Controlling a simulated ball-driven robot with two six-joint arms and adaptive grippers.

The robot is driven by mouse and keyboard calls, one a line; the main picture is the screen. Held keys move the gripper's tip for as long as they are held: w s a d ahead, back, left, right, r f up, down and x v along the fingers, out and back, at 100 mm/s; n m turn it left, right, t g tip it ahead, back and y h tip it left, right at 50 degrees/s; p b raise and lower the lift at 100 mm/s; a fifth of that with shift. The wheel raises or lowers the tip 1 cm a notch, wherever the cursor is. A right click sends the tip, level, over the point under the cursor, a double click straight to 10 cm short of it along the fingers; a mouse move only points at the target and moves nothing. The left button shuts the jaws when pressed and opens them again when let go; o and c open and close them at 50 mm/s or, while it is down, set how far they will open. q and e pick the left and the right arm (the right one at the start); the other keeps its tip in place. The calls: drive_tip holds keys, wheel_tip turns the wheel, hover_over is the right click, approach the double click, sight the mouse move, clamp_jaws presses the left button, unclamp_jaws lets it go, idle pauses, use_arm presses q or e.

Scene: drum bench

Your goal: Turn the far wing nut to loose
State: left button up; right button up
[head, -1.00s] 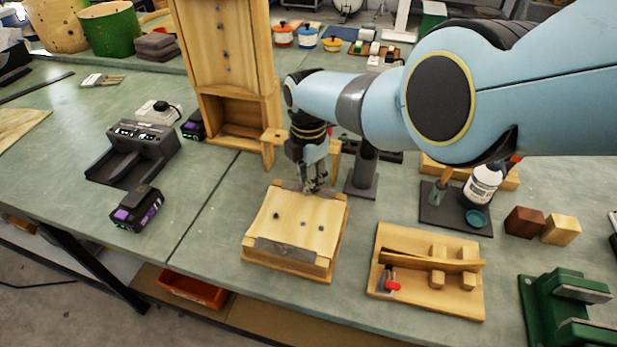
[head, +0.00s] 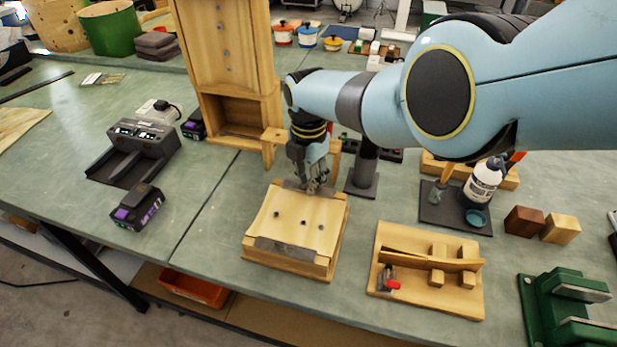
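A light wooden block (head: 290,222) with metal plates at its far and near edges and several dark holes on top sits on the bench at the centre. My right gripper (head: 316,187) points down at the far edge of the block, over the far metal plate. Its fingers cover whatever is there, so I cannot make out the far wing nut or whether the fingers are closed on it. No wing nut is clearly visible on the near metal plate (head: 287,250). My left gripper is not in view.
A wooden jig with a red-tipped clamp (head: 388,287) lies to the right of the block. A tall wooden cabinet (head: 240,125) stands behind it. A battery charger (head: 135,150) and a battery (head: 137,207) are at left. A glue bottle (head: 484,182) and green vise (head: 565,305) are at right.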

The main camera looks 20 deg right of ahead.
drive_tip(key=shift+o, duration=1.1)
wheel_tip(320, 180, up, 12)
